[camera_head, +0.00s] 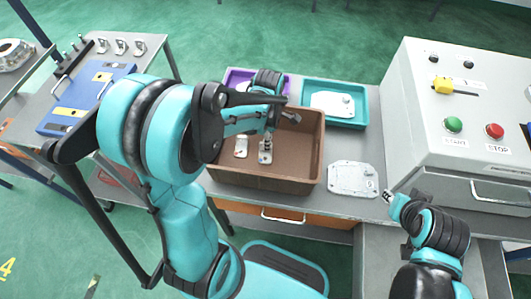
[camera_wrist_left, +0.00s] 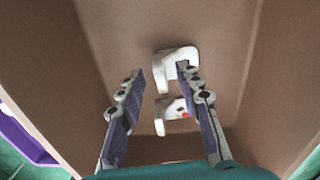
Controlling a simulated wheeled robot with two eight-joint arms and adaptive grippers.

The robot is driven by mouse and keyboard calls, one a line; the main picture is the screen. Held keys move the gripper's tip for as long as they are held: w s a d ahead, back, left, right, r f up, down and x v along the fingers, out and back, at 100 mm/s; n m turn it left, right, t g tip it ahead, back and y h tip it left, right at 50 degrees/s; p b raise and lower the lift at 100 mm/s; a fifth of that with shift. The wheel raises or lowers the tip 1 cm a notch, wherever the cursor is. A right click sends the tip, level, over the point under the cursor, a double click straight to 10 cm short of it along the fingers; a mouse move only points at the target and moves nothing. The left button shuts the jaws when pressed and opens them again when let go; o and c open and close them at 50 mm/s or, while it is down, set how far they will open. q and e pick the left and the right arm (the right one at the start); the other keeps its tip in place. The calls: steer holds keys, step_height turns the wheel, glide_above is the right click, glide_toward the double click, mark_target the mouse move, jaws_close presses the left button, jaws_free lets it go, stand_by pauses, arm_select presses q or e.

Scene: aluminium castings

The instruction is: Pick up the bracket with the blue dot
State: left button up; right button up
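Two pale metal brackets lie in a brown bin (camera_head: 300,165). In the head view one bracket (camera_head: 241,147) lies left of my left gripper (camera_head: 267,142), and the other (camera_head: 265,157) is below its fingers. In the left wrist view my left gripper (camera_wrist_left: 163,72) is open, pointing down into the bin. One bracket (camera_wrist_left: 168,117) with a red dot shows between the fingers; the other bracket (camera_wrist_left: 172,66) shows near the fingertips, partly behind the right finger, with no dot visible. I see no blue dot. My right gripper (camera_head: 389,197) is beside the bench's front edge; its opening is unclear.
A purple tray (camera_head: 236,76) and a teal tray (camera_head: 347,122) with a pale plate stand behind the bin. Another metal plate (camera_head: 353,178) lies right of it. A control box (camera_head: 470,100) with buttons stands at right. The bin walls surround my left fingers.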

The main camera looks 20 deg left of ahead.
arm_select(q)
step_height(320, 180, down, 2)
steer(key=shift+f, duration=0.2)
steer(key=shift+r, duration=0.1)
jaws_close()
steer(key=shift+r, duration=0.1)
